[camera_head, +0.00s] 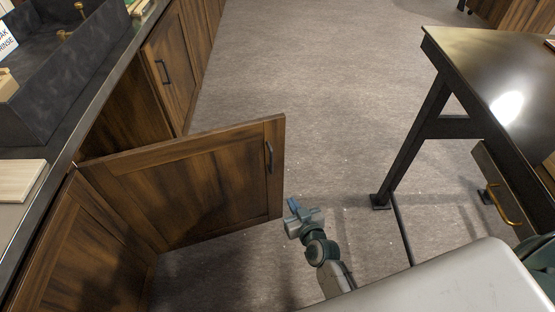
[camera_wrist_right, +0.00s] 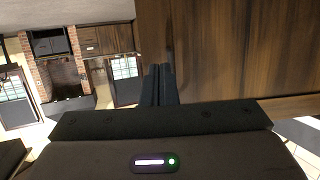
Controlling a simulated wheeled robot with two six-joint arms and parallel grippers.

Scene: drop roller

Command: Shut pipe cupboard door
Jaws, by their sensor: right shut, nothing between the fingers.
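The pipe cupboard door (camera_head: 190,180) is brown wood with a framed panel and stands wide open, sticking out from the cabinet over the floor. Its dark handle (camera_head: 269,157) is near the free edge. The cupboard opening (camera_head: 125,115) shows behind it. My right gripper (camera_head: 293,207) is shut and empty, close to the lower free corner of the door. In the right wrist view, the shut fingers (camera_wrist_right: 159,85) are beside the edge of a brown wooden panel (camera_wrist_right: 235,55), likely this door. I cannot tell whether they touch it. My left gripper is not in view.
A counter with a dark sink (camera_head: 60,75) runs along the left, with a pale board (camera_head: 20,180) on it. Another closed cupboard door (camera_head: 172,65) is beyond the opening. A dark table (camera_head: 490,70) stands at the right. The carpet (camera_head: 310,80) between is clear.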

